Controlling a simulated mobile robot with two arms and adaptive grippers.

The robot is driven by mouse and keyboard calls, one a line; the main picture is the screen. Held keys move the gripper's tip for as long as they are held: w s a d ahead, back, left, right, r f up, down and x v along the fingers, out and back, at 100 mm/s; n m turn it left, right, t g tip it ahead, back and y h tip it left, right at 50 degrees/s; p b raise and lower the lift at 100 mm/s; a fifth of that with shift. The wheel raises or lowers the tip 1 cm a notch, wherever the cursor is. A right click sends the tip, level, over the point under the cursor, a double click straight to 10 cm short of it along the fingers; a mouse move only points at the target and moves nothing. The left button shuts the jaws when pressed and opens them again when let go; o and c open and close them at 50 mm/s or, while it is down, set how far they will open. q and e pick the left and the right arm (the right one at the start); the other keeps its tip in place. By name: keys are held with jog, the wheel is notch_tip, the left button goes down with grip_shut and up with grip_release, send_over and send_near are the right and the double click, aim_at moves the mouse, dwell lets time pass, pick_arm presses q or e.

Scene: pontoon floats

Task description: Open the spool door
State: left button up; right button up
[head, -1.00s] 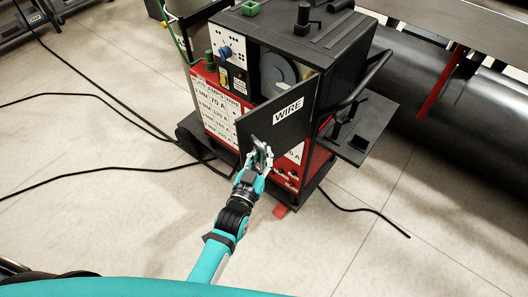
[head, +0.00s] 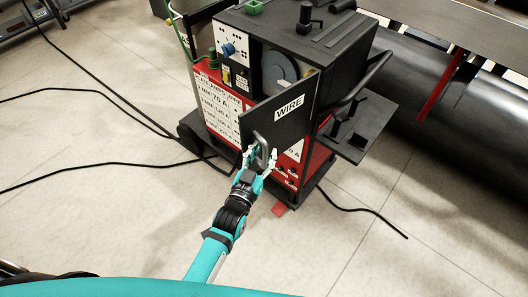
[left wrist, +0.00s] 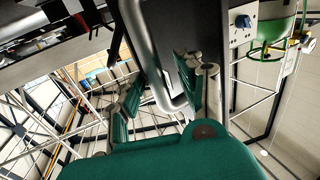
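The spool door (head: 285,122) is a dark panel with a WIRE label on the welding machine (head: 345,50). It stands swung out from the cabinet, with the grey wire spool (head: 278,72) partly visible in the opening behind it. A metal loop handle (head: 260,142) is on the door's face near its free edge. My left gripper (head: 259,160) is open, with one finger on each side of the handle. In the left wrist view the handle (left wrist: 150,60) passes between the spread green fingers (left wrist: 157,98). Contact with the handle is not clear. My right gripper is not in view.
A black side shelf (head: 362,130) sticks out at the machine's right. A large dark pipe (head: 430,90) lies behind it. Black cables (head: 110,95) run over the floor at left, and another (head: 365,208) lies at right. The front floor is mostly clear.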

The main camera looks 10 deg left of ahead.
pick_arm(q)
jog(key=shift+w+d, duration=0.25)
jog(key=v, duration=1.2)
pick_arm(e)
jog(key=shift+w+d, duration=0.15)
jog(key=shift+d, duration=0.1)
